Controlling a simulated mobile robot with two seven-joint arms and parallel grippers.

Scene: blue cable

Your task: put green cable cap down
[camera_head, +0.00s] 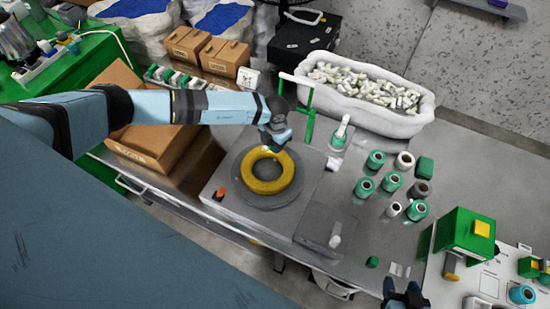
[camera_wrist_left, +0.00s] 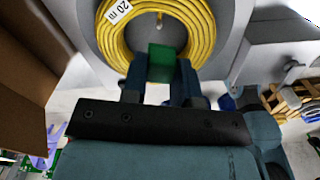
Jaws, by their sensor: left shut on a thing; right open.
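The green cable cap (camera_wrist_left: 161,64) is held between the fingers of my left gripper (camera_wrist_left: 160,82), which is shut on it. In the left wrist view a coil of yellow cable (camera_wrist_left: 194,50) with a "20 m" label lies just beyond the cap. In the head view my left gripper (camera_head: 272,147) is above the back edge of the yellow coil (camera_head: 266,187), which sits on a round grey turntable (camera_head: 244,202). The cap is mostly hidden there. My right gripper (camera_head: 405,290) is open and empty at the bottom right, by the table's front edge.
Several green and white spools (camera_head: 391,182) stand right of the turntable. A white bin (camera_head: 410,121) of small pale parts is behind them. Cardboard boxes (camera_head: 155,140) are at the left, and a green box (camera_head: 465,232) is at the right. A small green piece (camera_head: 372,262) lies near the front edge.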

